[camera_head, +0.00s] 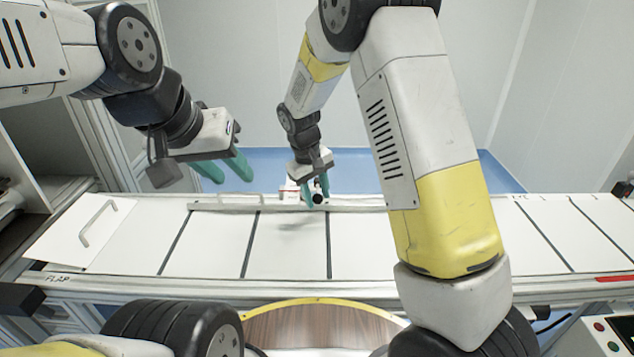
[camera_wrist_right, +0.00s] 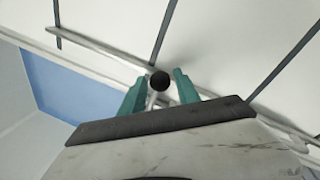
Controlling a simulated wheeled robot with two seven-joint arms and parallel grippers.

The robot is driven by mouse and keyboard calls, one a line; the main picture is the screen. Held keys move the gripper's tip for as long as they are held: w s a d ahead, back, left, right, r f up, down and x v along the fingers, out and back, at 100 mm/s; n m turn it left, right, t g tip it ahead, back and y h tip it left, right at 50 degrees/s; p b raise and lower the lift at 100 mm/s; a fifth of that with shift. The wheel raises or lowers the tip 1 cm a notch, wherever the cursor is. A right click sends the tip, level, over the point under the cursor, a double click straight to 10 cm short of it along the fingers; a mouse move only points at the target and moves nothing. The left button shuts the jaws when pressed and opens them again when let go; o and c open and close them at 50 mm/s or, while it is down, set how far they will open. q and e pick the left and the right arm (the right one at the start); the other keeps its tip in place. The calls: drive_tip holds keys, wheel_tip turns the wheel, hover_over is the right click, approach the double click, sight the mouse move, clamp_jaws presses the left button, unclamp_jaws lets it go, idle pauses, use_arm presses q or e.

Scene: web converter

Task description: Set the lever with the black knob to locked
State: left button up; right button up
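The black knob (camera_head: 317,198) of the lever sits at the back edge of the white panelled conveyor-like surface. It also shows in the right wrist view (camera_wrist_right: 159,81), with a thin pale lever rod below it. My right gripper (camera_head: 314,197) is open around the knob, and its teal fingertips (camera_wrist_right: 160,78) stand on either side with small gaps. A white part with red marking (camera_head: 289,190) is beside the knob; any lock label is too small to read. My left gripper (camera_head: 226,172) is open and empty, above and behind the panels at the left.
A raised white flap with a handle (camera_head: 98,224) lies at the left end. A pale rail (camera_head: 235,206) runs along the back edge. The white panels (camera_head: 290,250) in front are clear. A control box with buttons (camera_head: 607,338) is at lower right.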

clamp_jaws()
idle(1.2)
